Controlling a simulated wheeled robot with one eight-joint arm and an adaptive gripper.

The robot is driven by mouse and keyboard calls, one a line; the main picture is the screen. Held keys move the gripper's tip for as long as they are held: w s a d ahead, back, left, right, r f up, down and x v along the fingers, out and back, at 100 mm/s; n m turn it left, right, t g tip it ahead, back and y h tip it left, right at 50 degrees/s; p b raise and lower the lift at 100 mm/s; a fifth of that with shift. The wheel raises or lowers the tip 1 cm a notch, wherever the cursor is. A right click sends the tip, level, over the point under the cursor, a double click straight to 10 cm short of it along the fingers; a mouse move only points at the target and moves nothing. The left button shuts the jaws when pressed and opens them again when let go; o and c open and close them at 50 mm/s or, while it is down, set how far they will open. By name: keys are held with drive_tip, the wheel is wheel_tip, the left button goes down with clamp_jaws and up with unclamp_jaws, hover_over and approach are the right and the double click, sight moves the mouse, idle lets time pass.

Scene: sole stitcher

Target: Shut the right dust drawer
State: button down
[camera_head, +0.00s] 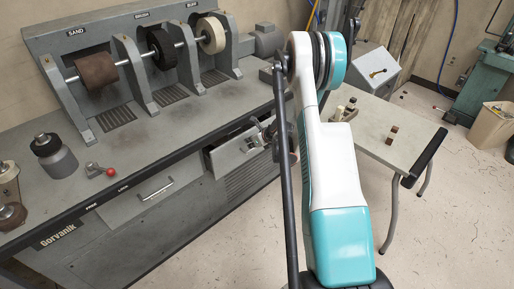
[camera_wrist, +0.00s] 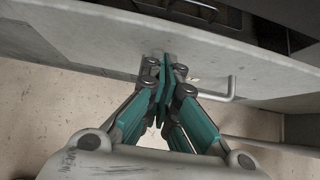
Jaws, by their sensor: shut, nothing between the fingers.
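In the wrist view a pale grey panel, seemingly the drawer front (camera_wrist: 90,42), crosses the picture, with a bar handle (camera_wrist: 232,90) to the right of the fingers. My gripper (camera_wrist: 168,68) is shut and empty, its tips against or very near the panel; contact cannot be told.
The left drawer (camera_head: 130,205) sits flush, below a red-knobbed lever (camera_head: 110,172). Sanding and brush wheels stand on the bench (camera_head: 130,133). A side table (camera_head: 375,125) with small items stands to the right of my arm.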

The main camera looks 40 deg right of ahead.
sight(243, 137)
drive_tip(key=shift+w, duration=0.7)
drive_tip(key=shift+w, duration=0.1)
drive_tip(key=w, duration=0.4)
drive_tip(key=shift+a, duration=0.2)
drive_tip(key=shift+s, duration=0.15)
